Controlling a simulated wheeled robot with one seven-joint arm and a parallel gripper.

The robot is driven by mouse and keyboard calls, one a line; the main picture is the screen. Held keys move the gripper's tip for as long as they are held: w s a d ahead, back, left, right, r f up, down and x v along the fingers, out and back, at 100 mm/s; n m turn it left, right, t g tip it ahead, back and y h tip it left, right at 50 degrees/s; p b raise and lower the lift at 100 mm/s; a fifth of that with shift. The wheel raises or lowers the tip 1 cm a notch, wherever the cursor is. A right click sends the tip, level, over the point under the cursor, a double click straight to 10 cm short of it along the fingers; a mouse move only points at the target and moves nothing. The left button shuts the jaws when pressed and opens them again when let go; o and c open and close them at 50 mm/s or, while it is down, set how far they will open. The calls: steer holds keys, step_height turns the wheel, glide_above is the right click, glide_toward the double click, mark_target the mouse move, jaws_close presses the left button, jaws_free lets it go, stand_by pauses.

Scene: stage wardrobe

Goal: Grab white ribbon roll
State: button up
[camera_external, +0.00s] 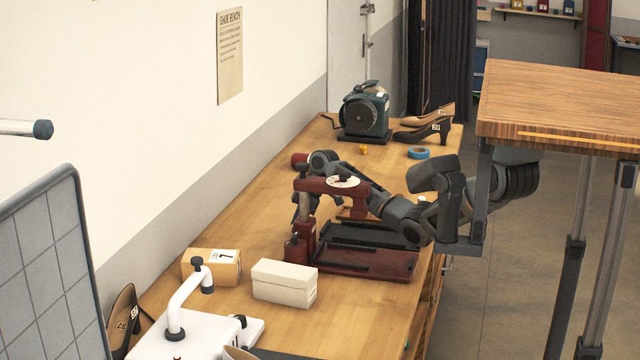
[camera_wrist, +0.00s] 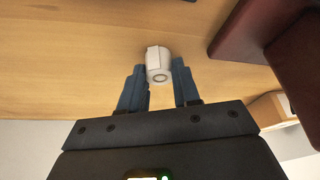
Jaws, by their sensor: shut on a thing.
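The white ribbon roll (camera_wrist: 157,58) shows in the wrist view between the blue fingertips of my gripper (camera_wrist: 158,70). My gripper is shut on it, one finger on each side. The roll is close to the wooden bench top; I cannot tell whether it touches the wood. In the external view my arm reaches over the bench behind the dark red press (camera_external: 309,215). There the press and my arm hide the fingers, and I cannot make out the roll.
The dark red press also shows at upper right in the wrist view (camera_wrist: 250,35). A cardboard box (camera_external: 212,266), a white box (camera_external: 284,283) and a white machine (camera_external: 190,330) stand nearer. A dark green machine (camera_external: 364,112), blue tape (camera_external: 418,153) and shoes (camera_external: 430,130) are at the far end.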

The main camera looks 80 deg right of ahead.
steer(key=shift+c, duration=1)
